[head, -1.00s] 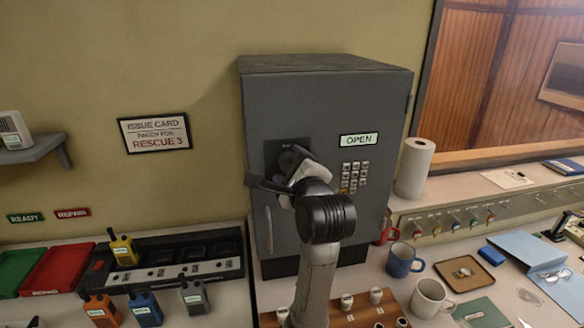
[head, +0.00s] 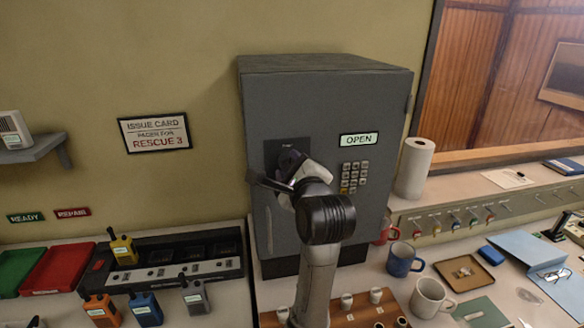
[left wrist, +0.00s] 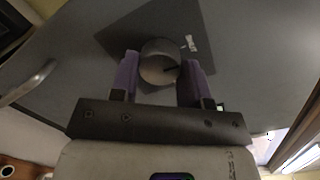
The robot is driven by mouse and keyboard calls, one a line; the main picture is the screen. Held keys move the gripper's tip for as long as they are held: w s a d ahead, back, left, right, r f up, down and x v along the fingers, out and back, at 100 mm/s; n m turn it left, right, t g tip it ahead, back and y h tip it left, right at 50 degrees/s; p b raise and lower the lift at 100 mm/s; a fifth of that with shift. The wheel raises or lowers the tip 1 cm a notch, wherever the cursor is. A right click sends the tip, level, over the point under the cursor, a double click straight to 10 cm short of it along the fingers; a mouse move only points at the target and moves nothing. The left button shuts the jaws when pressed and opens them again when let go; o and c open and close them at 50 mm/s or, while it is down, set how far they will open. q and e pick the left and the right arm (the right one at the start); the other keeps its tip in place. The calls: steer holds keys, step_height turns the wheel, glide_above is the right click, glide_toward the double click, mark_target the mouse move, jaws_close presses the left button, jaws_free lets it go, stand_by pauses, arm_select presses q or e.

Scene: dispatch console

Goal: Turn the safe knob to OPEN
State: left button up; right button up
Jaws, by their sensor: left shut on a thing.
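The grey safe (head: 325,100) stands against the wall with its door shut. A green-white OPEN sign (head: 359,139) is on its front, above a keypad (head: 354,177). In the left wrist view the round safe knob (left wrist: 160,62) sits on a dark square plate (left wrist: 128,37), with a dark mark on its face and a small white label (left wrist: 191,43) on the plate. My left gripper (head: 292,170) is at the knob, and its purple fingers (left wrist: 158,76) are shut on the knob from both sides. In the head view the gripper mostly hides the knob. My right gripper is not in view.
A vertical door handle (head: 269,230) is below the knob. Mugs (head: 402,259) and a paper roll (head: 414,168) stand right of the safe. A charger rack (head: 170,265) and several radios are at left. A wooden rack (head: 360,312) is below my arm.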

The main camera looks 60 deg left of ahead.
arm_select(q)
steer(key=m+p, duration=0.2)
steer(key=m, duration=0.3)
steer(key=m+y+p, duration=0.1)
steer(key=m+p, duration=0.1)
steer(key=m, duration=0.3)
steer(key=shift+r+t, duration=0.1)
steer(key=shift+t, duration=0.3)
steer(key=m+t+p, duration=0.1)
steer(key=m+p, duration=0.5)
steer(key=shift+s+p, duration=0.1)
steer(key=shift+p, duration=0.25)
steer(key=shift+m+p, duration=1.25)
steer(key=shift+m, duration=0.05)
steer(key=shift+f, duration=0.2)
steer(key=o, duration=0.9)
